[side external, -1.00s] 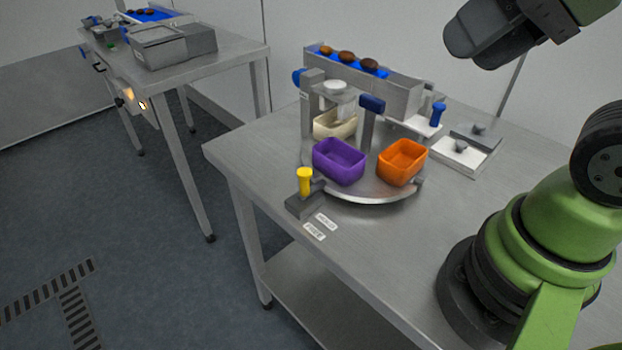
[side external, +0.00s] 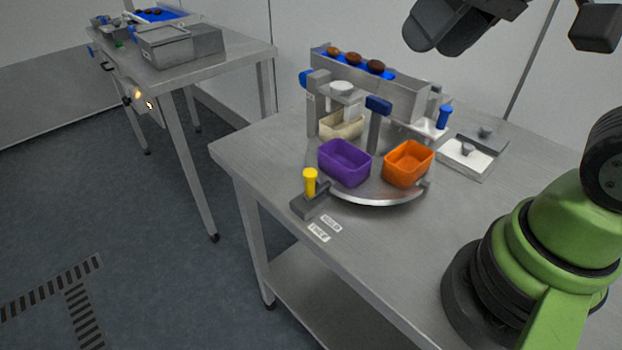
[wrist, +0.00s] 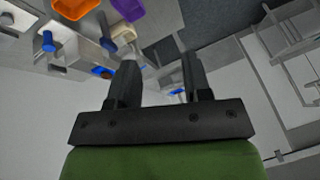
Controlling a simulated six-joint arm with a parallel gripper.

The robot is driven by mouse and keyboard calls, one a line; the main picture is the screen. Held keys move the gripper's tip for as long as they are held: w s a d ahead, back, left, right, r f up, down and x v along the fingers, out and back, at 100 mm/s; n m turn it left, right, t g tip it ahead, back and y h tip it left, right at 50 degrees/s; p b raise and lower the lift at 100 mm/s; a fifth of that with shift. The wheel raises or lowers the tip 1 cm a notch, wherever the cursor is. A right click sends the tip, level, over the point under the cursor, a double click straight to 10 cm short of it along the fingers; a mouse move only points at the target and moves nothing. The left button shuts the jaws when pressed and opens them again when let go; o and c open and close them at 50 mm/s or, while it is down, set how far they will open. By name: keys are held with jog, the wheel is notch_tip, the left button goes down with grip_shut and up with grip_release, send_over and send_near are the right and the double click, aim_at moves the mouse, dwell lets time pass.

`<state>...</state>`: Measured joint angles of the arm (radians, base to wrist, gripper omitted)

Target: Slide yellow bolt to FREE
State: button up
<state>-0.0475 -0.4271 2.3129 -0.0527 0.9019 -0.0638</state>
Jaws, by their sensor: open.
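The yellow bolt (side external: 310,182) stands upright as a short knob on a grey block (side external: 299,208) at the front left of the turntable (side external: 378,200). Two small white labels (side external: 331,223) lie on the table beside the block; their print is too small to read surely. My gripper (wrist: 160,75) shows in the wrist view with its two fingers apart and nothing between them. It is well away from the bolt, and the bolt is not visible in that view. In the side view, dark parts of my arm hang at the top right.
A purple bin (side external: 345,165), an orange bin (side external: 408,164) and a cream bin (side external: 340,126) sit on the turntable. A blue-topped post (side external: 378,105) rises between them. A conveyor with dates (side external: 376,67) is behind. The table's left front edge is close to the bolt.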

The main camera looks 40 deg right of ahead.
jog(key=w+a+f+n+g, duration=0.2)
jog(key=w+f+n+g, duration=0.1)
jog(key=w+f, duration=0.55)
jog(key=n+g+h, duration=0.2)
jog(key=n+g, duration=0.1)
send_over(310, 172)
notch_tip(310, 172, down, 8)
jog(key=shift+f, duration=0.15)
notch_tip(310, 172, down, 10)
jog(key=shift+f, duration=0.15)
